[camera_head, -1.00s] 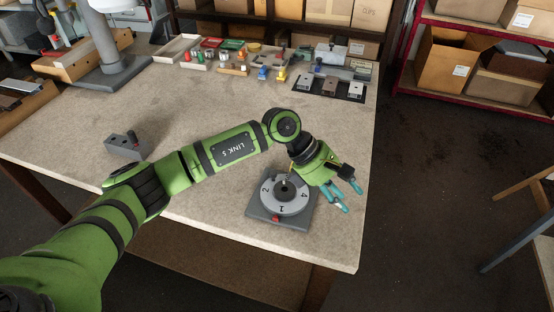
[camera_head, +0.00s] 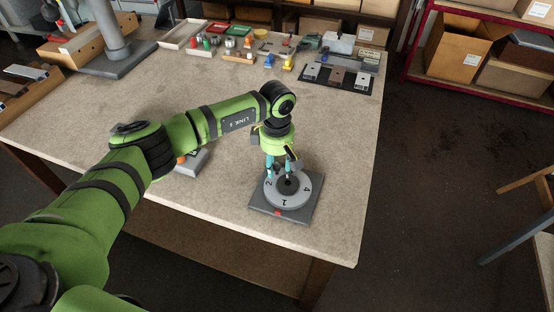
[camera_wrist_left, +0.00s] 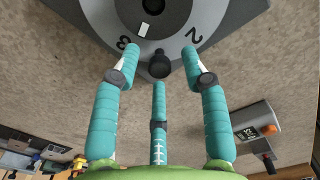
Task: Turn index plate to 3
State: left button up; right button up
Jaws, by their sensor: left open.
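The index plate (camera_head: 299,200) is a light grey numbered disc with a dark centre, on a square grey base (camera_head: 264,208) near the table's front right. In the head view, 1 faces front by a red marker (camera_head: 278,213), 4 is at right and 2 at left. Contact is unclear.
A grey block with an orange button (camera_wrist_left: 255,130) lies on the table left of the plate, partly behind my arm in the head view. Trays and small parts (camera_head: 240,45) line the table's back. The table right of the plate is clear up to its edge.

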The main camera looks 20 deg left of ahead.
pick_arm(q)
grip_shut()
jog(key=shift+s+a+f+n, duration=0.1)
jog(key=shift+n, duration=0.2)
